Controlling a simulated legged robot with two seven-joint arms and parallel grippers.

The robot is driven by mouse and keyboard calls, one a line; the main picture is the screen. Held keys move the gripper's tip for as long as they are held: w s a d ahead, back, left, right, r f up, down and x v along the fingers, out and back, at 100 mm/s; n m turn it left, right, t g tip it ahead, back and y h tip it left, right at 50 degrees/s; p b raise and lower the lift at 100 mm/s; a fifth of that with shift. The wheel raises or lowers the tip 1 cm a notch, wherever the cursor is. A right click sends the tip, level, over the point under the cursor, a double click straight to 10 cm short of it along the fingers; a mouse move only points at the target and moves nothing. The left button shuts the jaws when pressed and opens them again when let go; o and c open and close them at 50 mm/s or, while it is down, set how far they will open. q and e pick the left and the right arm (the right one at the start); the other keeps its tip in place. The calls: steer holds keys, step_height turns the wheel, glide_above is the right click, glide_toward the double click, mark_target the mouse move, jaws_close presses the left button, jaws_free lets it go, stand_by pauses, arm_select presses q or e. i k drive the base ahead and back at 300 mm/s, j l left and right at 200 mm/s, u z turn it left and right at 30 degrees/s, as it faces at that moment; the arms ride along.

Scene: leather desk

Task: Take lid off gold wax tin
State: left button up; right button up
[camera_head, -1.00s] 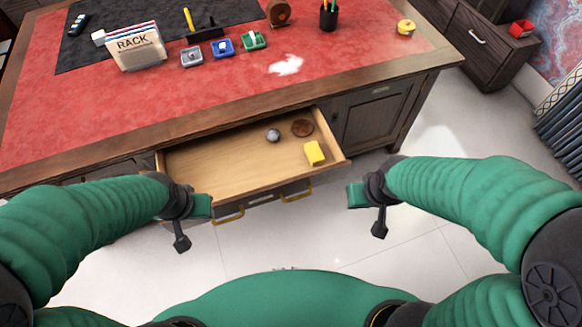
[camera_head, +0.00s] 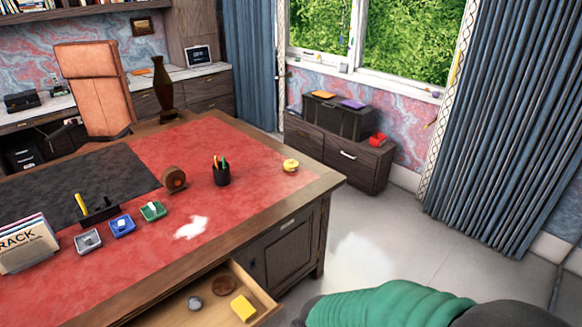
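A small round yellow-gold tin (camera_head: 291,165) sits on the red leather desk top (camera_head: 250,150), close to its far right corner. It looks closed, with a darker band across its top; it is too small to tell the lid's edge. Part of my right arm (camera_head: 390,305) shows at the bottom right, well below the tin. Neither my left gripper nor my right gripper is in view. Nothing touches the tin.
A black pen cup (camera_head: 221,176) and a brown round holder (camera_head: 174,179) stand left of the tin. A white patch (camera_head: 191,228) lies nearer. The open drawer (camera_head: 190,318) holds a yellow block (camera_head: 243,307) and round items. A low cabinet (camera_head: 336,150) stands behind, past open floor.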

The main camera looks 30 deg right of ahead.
mark_target(290, 164)
steer(key=i+l+u, duration=0.25)
steer(key=l+u, duration=0.15)
steer(key=l, duration=0.25)
steer(key=l+u, duration=0.25)
steer(key=l, duration=0.3)
steer(key=l+u, duration=0.25)
steer(key=l, duration=0.3)
steer(key=l+u, duration=0.2)
steer(key=l, duration=0.35)
steer(key=l+u, duration=0.25)
steer(key=l, duration=0.3)
steer(key=k+l+u, duration=0.25)
steer(key=l, duration=0.25)
steer(key=k+l+u, duration=0.1)
steer(key=l+u, duration=0.15)
steer(key=l, duration=0.25)
steer(key=k+l+u, duration=0.3)
steer(key=l, duration=0.3)
steer(key=k+l+u, duration=0.15)
steer(key=l+u, duration=0.2)
steer(key=l, duration=0.3)
steer(key=k+l+u, duration=0.3)
steer(key=l, duration=0.2)
steer(key=k+l+u, duration=0.35)
steer(key=l, duration=0.15)
